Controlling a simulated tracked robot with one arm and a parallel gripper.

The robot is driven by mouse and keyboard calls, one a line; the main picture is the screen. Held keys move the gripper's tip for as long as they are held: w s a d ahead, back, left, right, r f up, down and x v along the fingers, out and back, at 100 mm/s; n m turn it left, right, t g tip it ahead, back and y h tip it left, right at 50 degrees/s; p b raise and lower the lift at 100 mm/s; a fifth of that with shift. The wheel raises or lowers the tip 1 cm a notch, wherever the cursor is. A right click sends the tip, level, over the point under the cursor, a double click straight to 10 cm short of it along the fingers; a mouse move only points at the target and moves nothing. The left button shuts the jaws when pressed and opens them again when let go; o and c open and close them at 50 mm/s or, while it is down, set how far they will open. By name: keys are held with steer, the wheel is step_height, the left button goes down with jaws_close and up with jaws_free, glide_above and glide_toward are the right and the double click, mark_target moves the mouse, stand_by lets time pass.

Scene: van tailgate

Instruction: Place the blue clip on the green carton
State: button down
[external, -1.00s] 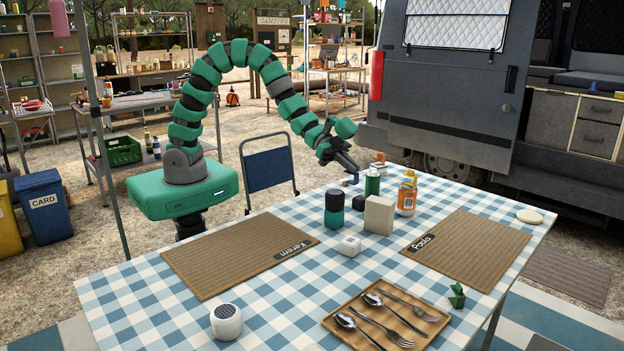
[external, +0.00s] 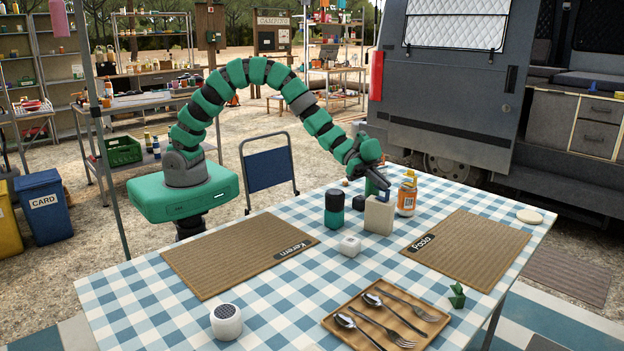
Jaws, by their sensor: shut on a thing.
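My gripper (external: 381,189) is low over the far side of the table, just behind and above the beige block (external: 378,217). It is shut on a small blue thing (external: 384,197), which looks like the blue clip and is mostly hidden at the fingertips. A green cylinder (external: 369,187) stands right by the fingers, partly covered by them. Whether the clip touches the cylinder or the block, I cannot tell. I see no clear green carton; a small green folded thing (external: 457,296) sits at the right of the table.
A wooden cutlery tray (external: 343,327) and two brown mats lie nearer; the left mat (external: 240,253) is bare.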

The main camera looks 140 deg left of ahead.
steer(key=shift+f, duration=0.2)
steer(key=c, duration=1.6)
jaws_free()
steer(key=shift+s+r, duration=0.35)
steer(key=shift+s, duration=0.1)
steer(key=p+v, duration=0.1)
steer(key=v, duration=1)
steer(key=shift+s+f+p, duration=0.1)
steer(key=shift+f+p, duration=0.05)
steer(key=shift+p, duration=0.2)
